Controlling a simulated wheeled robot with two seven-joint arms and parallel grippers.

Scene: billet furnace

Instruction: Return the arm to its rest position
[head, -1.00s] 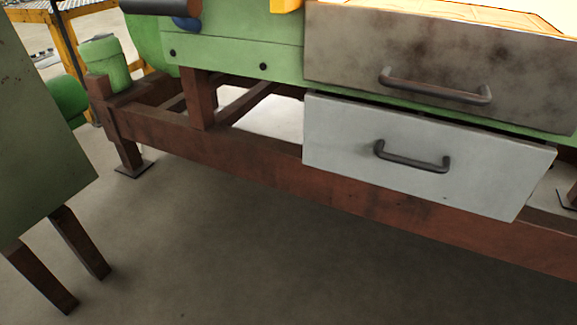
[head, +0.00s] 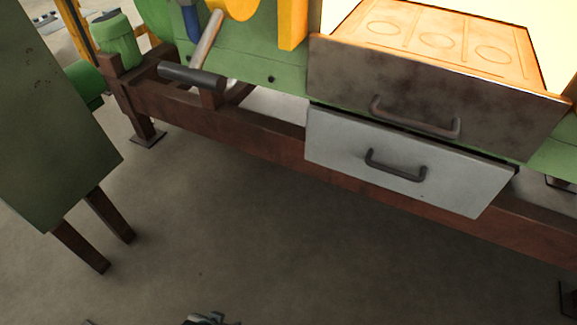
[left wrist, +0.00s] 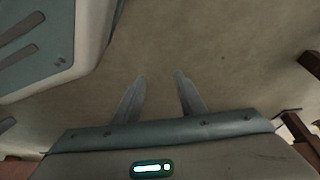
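My left gripper (left wrist: 160,78) shows in the left wrist view with its two fingers apart and bare floor between them. It holds nothing. In the head view a small dark part of mine shows at the bottom edge, left of centre; most of it is cut off, and I cannot tell which part it is. My right gripper is not in view.
A brown upper drawer (head: 420,92) stands open with a glowing interior; a grey lower drawer (head: 395,165) sits below it. A black-handled lever (head: 191,76) sticks out left of them. A green cabinet (head: 50,130) stands at left. Open floor (head: 300,240) lies in front.

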